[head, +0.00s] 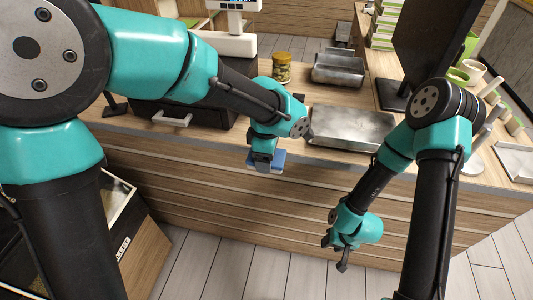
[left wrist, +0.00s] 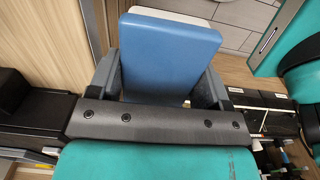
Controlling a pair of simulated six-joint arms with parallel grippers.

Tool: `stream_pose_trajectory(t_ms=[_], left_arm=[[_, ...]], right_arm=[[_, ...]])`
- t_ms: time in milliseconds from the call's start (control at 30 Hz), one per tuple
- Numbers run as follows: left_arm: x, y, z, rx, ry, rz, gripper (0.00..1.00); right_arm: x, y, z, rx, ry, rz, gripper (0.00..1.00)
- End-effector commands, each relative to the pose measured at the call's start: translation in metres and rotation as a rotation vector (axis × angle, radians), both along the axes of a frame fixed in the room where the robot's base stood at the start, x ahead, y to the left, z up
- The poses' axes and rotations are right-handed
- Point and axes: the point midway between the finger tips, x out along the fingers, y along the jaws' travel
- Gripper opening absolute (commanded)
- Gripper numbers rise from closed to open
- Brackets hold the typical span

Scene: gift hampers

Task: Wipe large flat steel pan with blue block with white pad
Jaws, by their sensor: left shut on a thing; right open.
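The large flat steel pan (head: 351,127) lies on the wooden counter, right of the middle in the head view. My left gripper (head: 263,166) is left of the pan and in front of the counter's edge, apart from the pan. It is shut on the blue block (head: 279,160), which fills the middle of the left wrist view (left wrist: 168,52). The white pad (left wrist: 178,14) shows as a strip along the block's far edge. My right gripper (head: 340,255) hangs low in front of the counter, empty and pointing down. Its fingers are small in the head view.
Smaller steel pans (head: 338,69) and a jar (head: 282,68) stand behind the large pan. A black monitor (head: 425,45) stands to its right, with green and white cups (head: 458,76) beyond. A white scale (head: 232,40) is at the back left. Another steel tray (head: 515,160) lies far right.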

Motion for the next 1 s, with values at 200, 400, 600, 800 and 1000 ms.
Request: stream_pose_trajectory(t_ms=[200,400,600,800,1000], left_arm=[[0.000,0.000,0.000,0.000,0.000,0.000,0.65],[0.000,0.000,0.000,0.000,0.000,-0.001,0.53],[0.007,0.008,0.004,-0.001,-0.001,-0.056,0.53],[0.027,0.031,0.014,-0.003,-0.002,-0.234,0.53],[0.051,0.065,0.029,-0.004,-0.005,-0.476,0.53]], right_arm=[[0.000,0.000,0.000,0.000,0.000,0.000,0.43],[0.000,0.000,0.000,0.000,0.000,0.000,0.43],[0.000,0.000,0.000,0.000,0.000,0.000,0.43],[0.000,0.000,0.000,0.000,0.000,0.000,0.43],[0.000,0.000,0.000,0.000,0.000,0.000,0.43]])
